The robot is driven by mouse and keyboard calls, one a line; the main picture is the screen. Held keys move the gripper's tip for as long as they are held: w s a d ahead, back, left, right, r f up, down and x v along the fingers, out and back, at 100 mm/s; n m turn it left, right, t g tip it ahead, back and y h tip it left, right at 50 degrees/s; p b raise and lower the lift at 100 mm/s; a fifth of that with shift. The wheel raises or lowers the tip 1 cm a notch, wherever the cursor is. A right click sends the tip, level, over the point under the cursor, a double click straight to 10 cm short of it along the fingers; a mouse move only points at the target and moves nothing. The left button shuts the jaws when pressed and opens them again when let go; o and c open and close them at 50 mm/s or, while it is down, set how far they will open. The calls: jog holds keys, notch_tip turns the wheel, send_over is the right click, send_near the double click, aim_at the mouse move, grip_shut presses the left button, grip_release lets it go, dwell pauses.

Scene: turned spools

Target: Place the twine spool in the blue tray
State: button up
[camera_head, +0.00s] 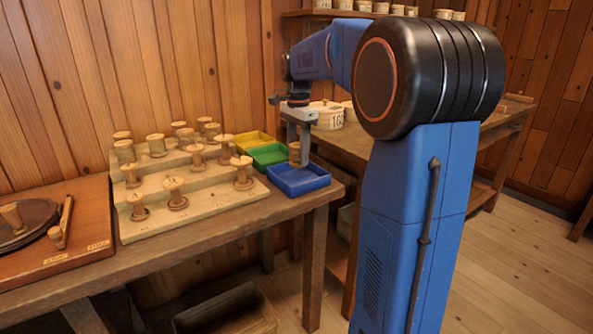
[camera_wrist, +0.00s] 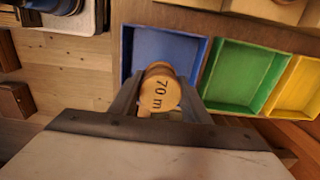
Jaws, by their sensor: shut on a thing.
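My gripper (camera_head: 302,150) is shut on a wooden spool, held upright at the blue tray in the head view. The held spool (camera_wrist: 160,92) shows its round top end marked "70 m" between the two fingers in the wrist view. In the head view its side (camera_head: 295,153) shows beside the finger. The blue tray (camera_head: 312,184) sits at the right end of the table, and it also shows in the wrist view (camera_wrist: 165,46), empty where visible. The spool overlaps the tray's near edge in the wrist view. I cannot tell whether its lower end touches the tray floor.
A green tray (camera_head: 268,154) and a yellow tray (camera_head: 252,138) stand beside the blue one. A stepped wooden rack (camera_head: 205,208) with several spools is to the left. A brown board (camera_head: 85,240) lies farther left. Another bench (camera_head: 440,140) is behind my arm.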

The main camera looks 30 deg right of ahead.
aim_at(298, 145)
jog(key=shift+f, duration=2.7)
jog(key=shift+f, duration=0.15)
jog(key=o, duration=1)
jog(key=shift+o, duration=0.2)
notch_tip(298, 145, up, 12)
jog(key=shift+f, duration=0.1)
jog(key=shift+r, duration=0.25)
